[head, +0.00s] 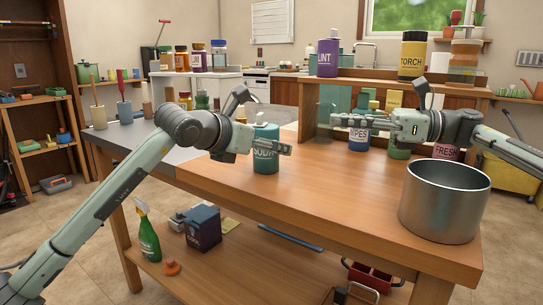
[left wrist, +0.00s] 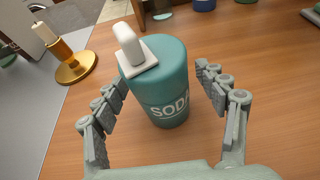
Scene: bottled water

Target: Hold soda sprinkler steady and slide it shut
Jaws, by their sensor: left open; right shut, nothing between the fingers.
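The soda sprinkler (head: 265,160) is a teal canister with SODA on its side, standing upright on the wooden table. In the left wrist view the soda sprinkler (left wrist: 158,85) shows a white raised piece (left wrist: 130,45) on its top. My left gripper (head: 270,147) is at the canister in the head view. In the left wrist view my left gripper (left wrist: 163,85) is open, with one finger on each side of the canister and gaps visible between. My right gripper (head: 358,122) is shut and empty, to the right of the canister, in front of the shelf.
A large metal pot (head: 445,205) stands at the table's right front. A blue WIPES container (head: 358,140) and a pink FRESH container (head: 446,152) stand behind the right arm. A brass candle holder (left wrist: 75,68) is left of the canister. The table's front middle is clear.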

